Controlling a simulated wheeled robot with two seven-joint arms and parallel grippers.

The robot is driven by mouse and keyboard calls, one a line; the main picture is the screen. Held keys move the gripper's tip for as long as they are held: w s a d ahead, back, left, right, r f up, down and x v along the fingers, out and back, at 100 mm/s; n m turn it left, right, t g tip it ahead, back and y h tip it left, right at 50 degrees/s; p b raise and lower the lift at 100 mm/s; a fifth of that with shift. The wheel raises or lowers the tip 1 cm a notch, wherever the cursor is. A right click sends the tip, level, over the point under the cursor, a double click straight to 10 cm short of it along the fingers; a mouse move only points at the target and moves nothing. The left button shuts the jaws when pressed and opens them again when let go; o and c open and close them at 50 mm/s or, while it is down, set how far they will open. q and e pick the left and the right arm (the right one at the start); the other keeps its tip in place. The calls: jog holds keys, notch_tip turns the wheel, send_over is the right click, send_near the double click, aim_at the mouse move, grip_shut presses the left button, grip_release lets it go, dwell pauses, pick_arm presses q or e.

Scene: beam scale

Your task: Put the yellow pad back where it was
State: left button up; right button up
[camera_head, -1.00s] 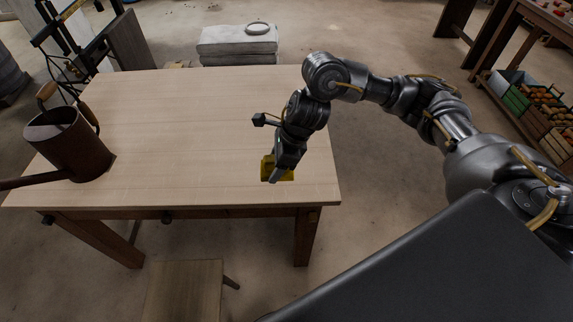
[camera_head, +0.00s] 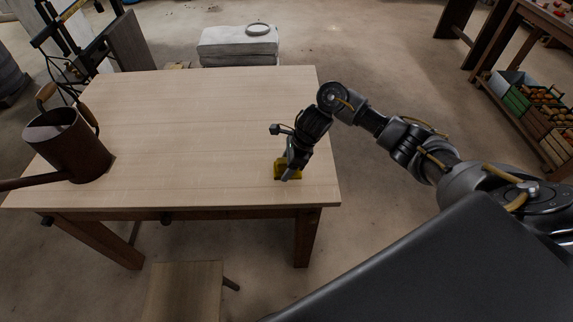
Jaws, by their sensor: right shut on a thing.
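The yellow pad (camera_head: 280,171) is at the front right part of the wooden table (camera_head: 190,120). My right gripper (camera_head: 288,175) is shut on it from above, and its fingers hide part of the pad. The pad is at or just above the tabletop; I cannot tell whether it touches. My left gripper is not in view.
A dark rusty watering can (camera_head: 68,145) stands at the table's left end, its spout pointing left. A wooden stool (camera_head: 185,290) stands in front of the table. The middle of the tabletop is clear. A shelf with crates (camera_head: 530,105) is at the far right.

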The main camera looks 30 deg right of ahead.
jog(key=shift+f, duration=0.1)
jog(key=shift+f+b, duration=0.2)
jog(key=shift+b, duration=0.1)
jog(key=o, duration=0.9)
jog(key=shift+r, duration=0.1)
jog(key=shift+o, duration=0.2)
jog(key=shift+r, duration=0.1)
jog(key=shift+r+p, duration=0.25)
jog(key=shift+p, duration=0.15)
jog(key=v, duration=1.1)
jog(key=shift+r+p, duration=0.25)
jog(key=shift+p, duration=0.1)
jog(key=shift+s+d, duration=0.1)
